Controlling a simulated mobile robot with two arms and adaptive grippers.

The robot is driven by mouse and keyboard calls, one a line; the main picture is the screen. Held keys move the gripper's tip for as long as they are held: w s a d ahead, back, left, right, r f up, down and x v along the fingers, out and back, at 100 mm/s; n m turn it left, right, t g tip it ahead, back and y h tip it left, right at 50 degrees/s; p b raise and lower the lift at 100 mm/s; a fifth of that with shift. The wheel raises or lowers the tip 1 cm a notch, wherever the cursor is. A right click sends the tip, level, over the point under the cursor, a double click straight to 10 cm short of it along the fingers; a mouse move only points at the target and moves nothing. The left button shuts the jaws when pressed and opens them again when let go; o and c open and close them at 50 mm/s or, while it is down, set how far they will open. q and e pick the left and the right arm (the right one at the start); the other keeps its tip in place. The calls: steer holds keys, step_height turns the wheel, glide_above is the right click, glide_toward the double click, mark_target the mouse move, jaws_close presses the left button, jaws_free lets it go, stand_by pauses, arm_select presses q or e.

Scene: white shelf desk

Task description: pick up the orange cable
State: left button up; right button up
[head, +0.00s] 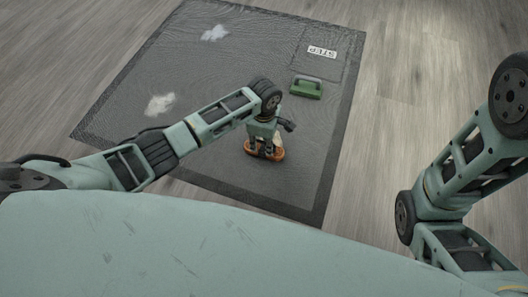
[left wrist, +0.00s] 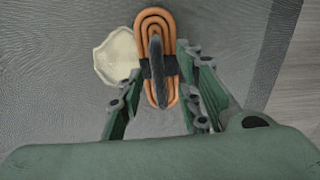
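The orange cable (left wrist: 155,20) is a flat coiled bundle with a black strap around its middle. In the head view the cable (head: 277,154) shows as an orange edge under my left gripper (head: 264,152), partly hidden by the fingers. My right arm is at the right edge of the head view; its gripper is out of the picture.
A cream, irregular flat piece (left wrist: 117,57) lies left of the cable, close against it. A green object with a handle (head: 306,88) and a STEP label (head: 322,52) are farther back on the dark mat (head: 215,85). Whitish patches (head: 160,105) show on the mat's left. Wooden floor surrounds it.

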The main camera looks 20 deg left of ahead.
arm_select(q)
steer(key=shift+f, duration=0.15)
steer(key=shift+c, duration=0.3)
jaws_close()
